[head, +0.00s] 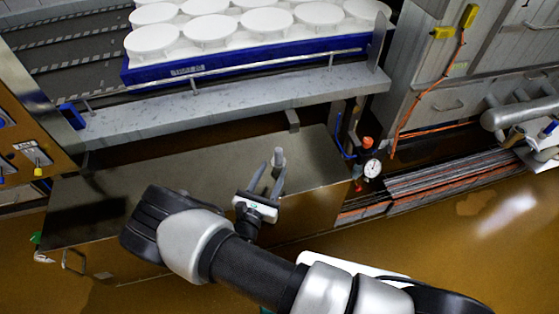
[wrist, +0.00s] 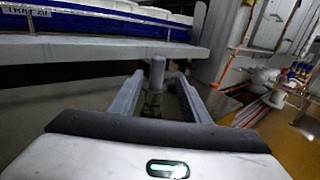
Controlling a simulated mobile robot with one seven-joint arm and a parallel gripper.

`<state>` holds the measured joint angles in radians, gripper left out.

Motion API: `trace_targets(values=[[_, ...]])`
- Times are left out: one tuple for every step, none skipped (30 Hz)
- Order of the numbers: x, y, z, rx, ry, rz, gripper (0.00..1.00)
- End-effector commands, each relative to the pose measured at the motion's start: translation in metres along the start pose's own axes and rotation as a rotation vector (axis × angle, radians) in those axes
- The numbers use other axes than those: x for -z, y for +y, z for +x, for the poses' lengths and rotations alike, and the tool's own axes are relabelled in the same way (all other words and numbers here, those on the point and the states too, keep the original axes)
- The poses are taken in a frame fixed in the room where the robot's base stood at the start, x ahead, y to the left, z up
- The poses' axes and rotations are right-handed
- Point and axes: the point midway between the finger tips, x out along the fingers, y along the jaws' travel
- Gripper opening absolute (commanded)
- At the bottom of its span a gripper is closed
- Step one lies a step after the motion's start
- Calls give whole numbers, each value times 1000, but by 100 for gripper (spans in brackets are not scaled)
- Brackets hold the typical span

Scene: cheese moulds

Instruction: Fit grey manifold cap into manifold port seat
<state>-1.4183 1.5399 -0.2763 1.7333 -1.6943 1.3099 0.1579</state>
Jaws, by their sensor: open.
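A grey cylindrical piece, which looks like the manifold cap (head: 279,157), stands upright above the dark cabinet top. In the wrist view the grey cap (wrist: 157,72) shows between my two fingertips, with a darker, narrower part below it. My gripper (head: 273,168) is open, its fingers pointing toward the cap, one on either side in the wrist view (wrist: 160,80). I cannot tell whether either finger touches it. I cannot clearly make out the manifold port seat; what lies under the cap is dark and partly hidden by the fingers.
A grey ledge (head: 235,103) runs behind the cap, below a blue tray (head: 195,72) of white round moulds (head: 209,28). A pressure gauge (head: 372,168) and red knob (head: 367,143) stand to the right. The cabinet top (head: 150,178) is clear at left.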

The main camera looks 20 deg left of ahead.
Motion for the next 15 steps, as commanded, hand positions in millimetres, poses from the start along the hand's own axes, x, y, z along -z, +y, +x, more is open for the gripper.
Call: trace_targets(values=[[0,-1,13,4,-2,1,43],[0,-1,19,4,-2,1,43],[0,-1,27,3,-1,0,43],[0,-1,33,4,-1,1,43],[0,-1,38,3,-1,1,43],[0,0,44,3,-1,1,43],[0,-1,48,3,-1,0,43],[0,-1,52,3,0,1,43],[0,0,55,3,0,1,43],[0,0,57,2,0,1,43],[0,0,58,2,0,1,43],[0,0,60,2,0,1,43],[0,0,61,1,0,1,43],[0,0,62,2,0,1,43],[1,0,64,2,0,1,43]])
